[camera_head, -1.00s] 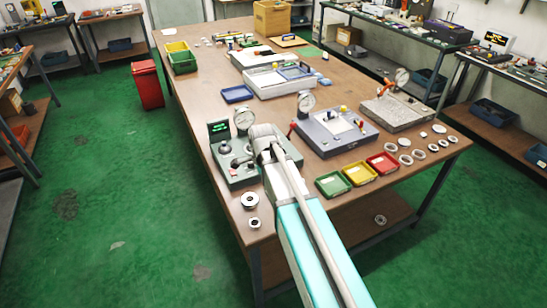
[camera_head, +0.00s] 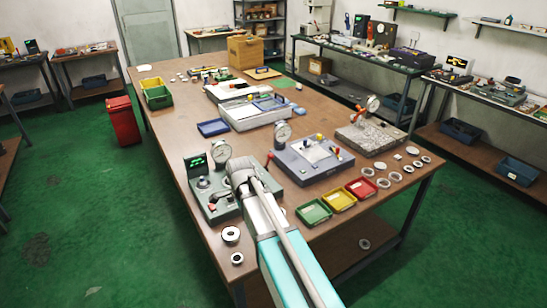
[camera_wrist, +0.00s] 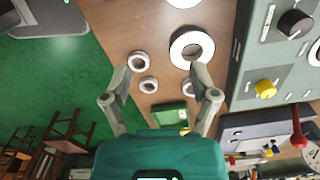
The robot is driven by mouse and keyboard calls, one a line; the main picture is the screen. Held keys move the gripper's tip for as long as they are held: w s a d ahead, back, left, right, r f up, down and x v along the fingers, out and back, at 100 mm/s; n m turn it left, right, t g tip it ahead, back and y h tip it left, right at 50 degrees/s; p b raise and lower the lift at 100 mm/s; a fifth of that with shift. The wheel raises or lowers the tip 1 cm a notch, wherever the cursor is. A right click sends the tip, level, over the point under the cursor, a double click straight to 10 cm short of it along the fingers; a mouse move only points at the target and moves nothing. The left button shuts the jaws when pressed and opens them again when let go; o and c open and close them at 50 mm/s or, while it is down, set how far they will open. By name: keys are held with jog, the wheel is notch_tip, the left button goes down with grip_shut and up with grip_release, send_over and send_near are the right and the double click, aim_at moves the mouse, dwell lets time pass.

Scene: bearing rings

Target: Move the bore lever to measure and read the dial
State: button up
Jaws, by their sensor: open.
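A grey-green gauge station (camera_head: 218,213) stands on the near left of the bench, with a round dial (camera_head: 221,152) and a small green-lit display (camera_head: 195,164). I cannot tell which part is the bore lever, and the dial is too small to read. A grey station (camera_head: 297,174) beside it has a dial (camera_head: 282,132) and a red-knobbed lever (camera_head: 269,157). My gripper (camera_wrist: 160,76) is open and empty in the wrist view, with bench top and rings beyond its fingers. In the head view my arm hides it. A red lever (camera_wrist: 298,126) shows at right in the wrist view.
Loose rings lie on the bench, including a large one (camera_wrist: 191,48) and a near-left one (camera_head: 231,234). Green (camera_head: 313,212), yellow (camera_head: 339,200) and red (camera_head: 361,188) trays sit at the front edge. A stone-like plate (camera_head: 368,139) with a dial stands right.

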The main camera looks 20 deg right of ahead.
jog(key=shift+w+d+m, duration=0.3)
jog(key=shift+w+d, duration=0.1)
jog(key=shift+w, duration=0.1)
jog(key=c, duration=0.4)
jog(key=shift+w+d+m+t+y, duration=0.5)
jog(key=shift+w+d+m+y, duration=0.1)
jog(key=shift+w+d, duration=0.35)
grip_shut()
jog(key=w+d+r+m+t, duration=0.1)
jog(key=w+d+m+t, duration=0.1)
jog(key=w+d+m, duration=0.2)
jog(key=w+d+r+m+t+y, duration=0.1)
jog(key=w+d+r+m+t, duration=0.1)
jog(key=d, duration=0.9)
jog(key=w+d+r+m+t+y+b, duration=0.1)
jog(key=w+d+r+m+t, duration=0.1)
jog(key=w+d+m+t, duration=0.2)
jog(key=w+d+m, duration=0.2)
jog(key=w+d, duration=0.1)
jog(key=shift+w+d+r, duration=0.15)
jog(key=shift+d+r, duration=0.05)
jog(key=shift+d, duration=0.2)
